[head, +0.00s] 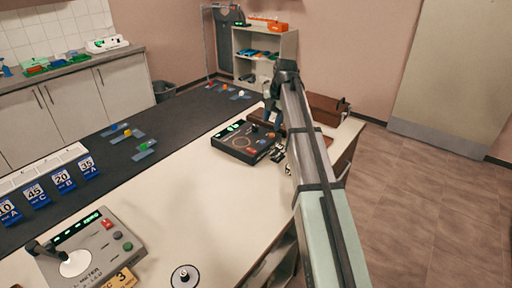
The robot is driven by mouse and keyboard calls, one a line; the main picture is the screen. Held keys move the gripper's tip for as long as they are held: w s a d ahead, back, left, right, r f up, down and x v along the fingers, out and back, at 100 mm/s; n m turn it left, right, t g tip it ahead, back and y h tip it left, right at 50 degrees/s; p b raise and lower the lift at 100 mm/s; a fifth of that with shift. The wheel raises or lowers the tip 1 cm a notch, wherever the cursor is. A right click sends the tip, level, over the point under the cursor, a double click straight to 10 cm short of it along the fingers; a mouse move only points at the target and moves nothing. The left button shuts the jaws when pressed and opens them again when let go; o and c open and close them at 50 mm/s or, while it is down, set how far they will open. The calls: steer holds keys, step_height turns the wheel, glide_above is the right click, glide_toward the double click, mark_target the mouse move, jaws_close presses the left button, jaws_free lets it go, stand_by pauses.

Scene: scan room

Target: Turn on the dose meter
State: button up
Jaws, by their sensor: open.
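A grey console (92,252) stands at the front left of the white table, with lettering that partly reads "METER"; the word before it is not legible. It has a green-lit display strip, a red button, a green button and a black lever on a white round plate. A yellow tag marked 3 sits at its front edge. My gripper (272,128) points down at the right side of a black console (240,146), far from the grey one. It is open, with its fingertips small and dark against the background. Whether it touches the black console cannot be told.
A white table (205,195) has free room between the consoles. A round dial-like disc (185,277) lies at the front. Blue numbered cards (38,195) stand on a dark strip (95,150) with small coloured pieces. A brown case (325,108) is behind my arm. Shelves (264,52) stand at the back.

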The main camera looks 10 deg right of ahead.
steer(key=s+m, duration=0.2)
steer(key=m, duration=0.1)
steer(key=m+t+y, duration=0.1)
steer(key=m+y, duration=0.1)
steer(key=m, duration=1.1)
glide_toward(254, 151)
steer(key=x, duration=0.7)
steer(key=shift+s+f, duration=0.1)
steer(key=shift+f, duration=0.05)
jaws_close()
